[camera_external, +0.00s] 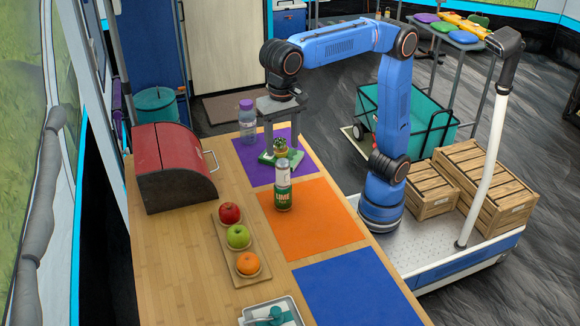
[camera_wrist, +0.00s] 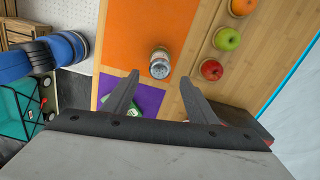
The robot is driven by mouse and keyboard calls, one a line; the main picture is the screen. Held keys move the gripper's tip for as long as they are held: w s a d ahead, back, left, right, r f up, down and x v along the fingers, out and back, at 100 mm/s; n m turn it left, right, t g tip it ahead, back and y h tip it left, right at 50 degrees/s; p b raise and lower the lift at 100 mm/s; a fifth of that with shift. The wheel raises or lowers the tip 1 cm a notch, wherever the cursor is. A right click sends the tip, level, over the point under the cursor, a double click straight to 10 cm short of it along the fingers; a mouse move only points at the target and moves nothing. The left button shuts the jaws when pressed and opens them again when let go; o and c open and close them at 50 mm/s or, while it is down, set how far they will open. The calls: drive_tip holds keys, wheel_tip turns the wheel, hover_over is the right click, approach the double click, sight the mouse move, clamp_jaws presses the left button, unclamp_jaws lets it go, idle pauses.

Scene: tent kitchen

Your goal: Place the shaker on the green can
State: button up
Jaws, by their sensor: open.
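The shaker (camera_external: 283,173), pale with a grey top, stands upright on the green can (camera_external: 283,198), which reads LIME. Both are on the orange mat. My gripper (camera_external: 280,142) is open and empty, pointing down over the purple mat, behind the stack in the external view. In the wrist view the two fingers of my gripper (camera_wrist: 159,78) are spread apart with nothing between them.
A tray (camera_external: 226,255) of fruit and a red bread box (camera_external: 172,160) stand left. The blue mat (camera_external: 355,288) is clear.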

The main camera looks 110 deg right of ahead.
drive_tip(key=shift+r, duration=0.6)
drive_tip(key=shift+s+d, duration=0.25)
drive_tip(key=shift+d, duration=0.05)
drive_tip(key=s+d+f+n+t, duration=0.2)
drive_tip(key=s+d+f+n, duration=0.5)
drive_tip(key=s, duration=0.5)
drive_tip(key=s+d+f+n+t, duration=0.1)
drive_tip(key=s+d+f+n, duration=0.45)
drive_tip(key=s+d, duration=0.5)
drive_tip(key=s+d+f+n+t, duration=0.1)
drive_tip(key=s+d+f+n, duration=0.1)
drive_tip(key=s+f, duration=0.7)
drive_tip(key=shift+f+n+t, duration=0.4)
drive_tip(key=shift+f+n, duration=0.35)
drive_tip(key=shift+n, duration=0.1)
